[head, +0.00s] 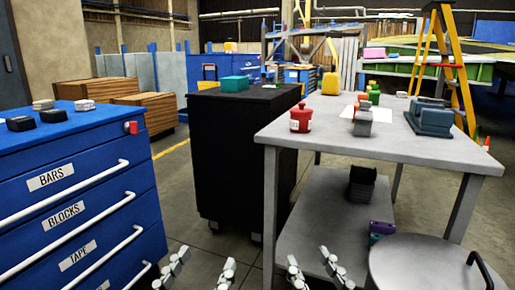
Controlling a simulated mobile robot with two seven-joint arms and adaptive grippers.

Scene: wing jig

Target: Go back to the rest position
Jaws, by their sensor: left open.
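My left gripper (199,272) is at the bottom edge of the head view, left of centre. Its two fingers stand apart with only floor showing between them. My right gripper (314,270) is at the bottom edge, right of centre, in front of the grey table's lower shelf. Its fingers are also apart, with nothing seen between them. Both grippers are cut off by the frame's lower edge, so their bases and most of the arms are hidden.
A blue drawer cabinet (104,200) stands at left and a black cabinet (240,150) in the middle. A grey table (380,150) at right holds a red container (301,118) and other items. A round grey top (430,265) is at lower right. Floor (185,215) shows between the cabinets.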

